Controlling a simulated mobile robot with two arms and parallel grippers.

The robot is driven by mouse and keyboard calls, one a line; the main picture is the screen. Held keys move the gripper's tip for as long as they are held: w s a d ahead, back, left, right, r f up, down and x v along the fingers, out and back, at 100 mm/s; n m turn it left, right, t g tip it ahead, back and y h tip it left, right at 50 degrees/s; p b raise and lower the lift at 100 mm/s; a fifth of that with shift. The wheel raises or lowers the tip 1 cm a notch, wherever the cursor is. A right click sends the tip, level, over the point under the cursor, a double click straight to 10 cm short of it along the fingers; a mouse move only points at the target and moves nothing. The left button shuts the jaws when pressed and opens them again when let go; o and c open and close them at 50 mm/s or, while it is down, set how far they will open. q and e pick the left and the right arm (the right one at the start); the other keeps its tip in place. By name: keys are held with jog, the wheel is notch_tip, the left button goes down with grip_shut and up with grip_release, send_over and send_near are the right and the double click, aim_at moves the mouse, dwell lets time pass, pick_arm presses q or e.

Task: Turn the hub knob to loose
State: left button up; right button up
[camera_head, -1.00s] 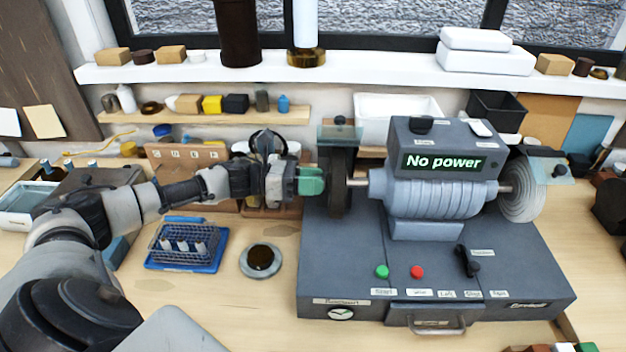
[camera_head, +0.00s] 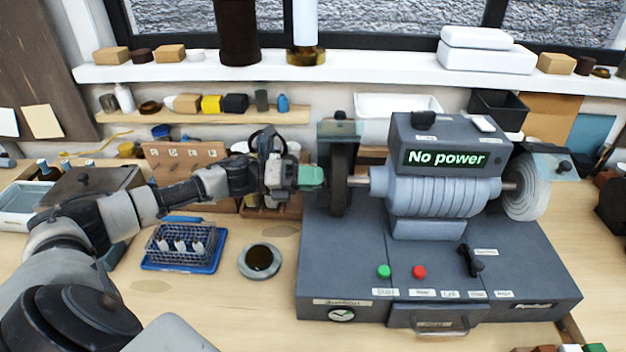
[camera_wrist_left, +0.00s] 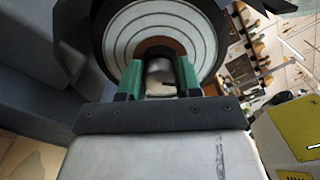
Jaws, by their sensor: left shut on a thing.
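The bench grinder (camera_head: 440,195) stands on a dark grey base, and its display reads "No power". Its left wheel (camera_head: 340,185) is dark at the rim. In the left wrist view the wheel's side face (camera_wrist_left: 118,27) shows pale rings around a brown centre. The grey hub knob (camera_wrist_left: 160,72) sits at that centre. My left gripper (camera_head: 316,177) reaches the wheel from the left. Its green fingers (camera_wrist_left: 159,80) lie on both sides of the knob and are shut on it. In the head view the fingers and wheel hide the knob. My right gripper is in neither view.
A blue tray with a wire basket (camera_head: 183,246) and a round dish (camera_head: 262,261) stand on the bench below my left arm. A wooden rack (camera_head: 185,165) stands behind the arm. The grinder base (camera_head: 330,265) fills the bench right of the dish.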

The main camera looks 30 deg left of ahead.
pick_arm(q)
jog(key=shift+n+p, duration=2.55)
jog(key=shift+n, duration=5.45)
jog(key=shift+f+n, duration=0.1)
jog(key=shift+n, duration=0.2)
jog(key=o, duration=0.9)
jog(key=shift+a+f, duration=0.1)
jog(key=b+v, duration=0.4)
jog(key=v, duration=0.6)
jog(key=shift+s+a, duration=0.15)
jog(key=shift+a, duration=0.2)
